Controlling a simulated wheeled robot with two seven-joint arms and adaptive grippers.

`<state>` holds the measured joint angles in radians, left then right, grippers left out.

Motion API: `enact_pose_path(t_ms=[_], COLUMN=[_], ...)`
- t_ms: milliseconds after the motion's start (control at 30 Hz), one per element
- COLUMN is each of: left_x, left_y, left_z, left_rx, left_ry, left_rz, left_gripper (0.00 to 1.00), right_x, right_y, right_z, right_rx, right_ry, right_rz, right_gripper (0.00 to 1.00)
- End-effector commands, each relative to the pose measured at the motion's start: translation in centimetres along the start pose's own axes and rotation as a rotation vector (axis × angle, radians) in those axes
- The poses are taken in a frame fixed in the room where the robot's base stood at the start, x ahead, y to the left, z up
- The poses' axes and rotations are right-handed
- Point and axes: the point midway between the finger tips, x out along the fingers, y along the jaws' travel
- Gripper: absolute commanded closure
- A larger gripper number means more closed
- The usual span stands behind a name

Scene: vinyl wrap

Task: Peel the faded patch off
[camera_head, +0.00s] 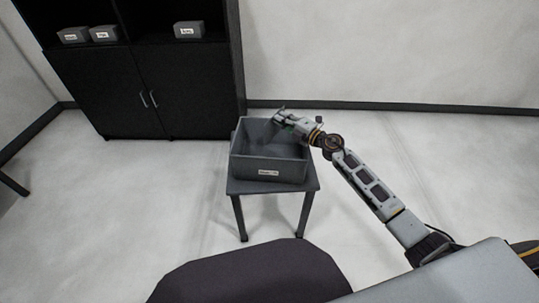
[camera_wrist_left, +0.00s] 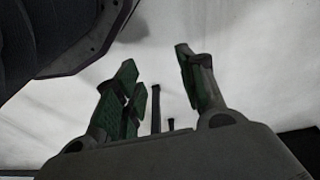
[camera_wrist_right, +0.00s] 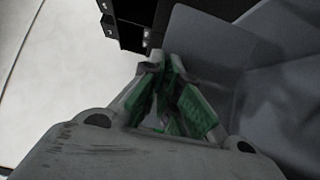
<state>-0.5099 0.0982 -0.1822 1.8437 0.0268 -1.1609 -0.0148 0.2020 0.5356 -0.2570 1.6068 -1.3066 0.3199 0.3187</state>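My right gripper (camera_head: 283,117) is over the grey bin (camera_head: 268,172), near its back right rim. In the right wrist view the green-padded fingers (camera_wrist_right: 163,66) meet at their tips. The surface that the patch came from is not in view.
The bin stands on a small dark table (camera_head: 312,184). A black cabinet (camera_head: 105,85) with shelves and several small labelled boxes (camera_head: 188,30) stands behind on the left. A dark rounded surface (camera_head: 255,272) fills the bottom foreground. The white floor (camera_head: 120,200) around the table is clear.

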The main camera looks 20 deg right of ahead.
Motion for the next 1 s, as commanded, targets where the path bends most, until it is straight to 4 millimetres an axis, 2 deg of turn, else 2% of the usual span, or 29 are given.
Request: enact_pose_path(t_ms=[600,1000], left_x=[-4.7,-6.7], left_y=[1.1,1.5], left_z=[-1.3,-2.3], left_rx=[0.006,0.008], left_ry=[0.011,0.056], left_rz=[0.022,0.034], left_gripper=[0.60,0.60], right_x=[0.0,0.0], right_y=[-2.0,-3.5], right_z=[0.0,0.0], right_rx=[0.000,-0.001], right_ry=[0.000,0.000], right_rz=[0.000,0.000], right_gripper=[1.00,1.00])
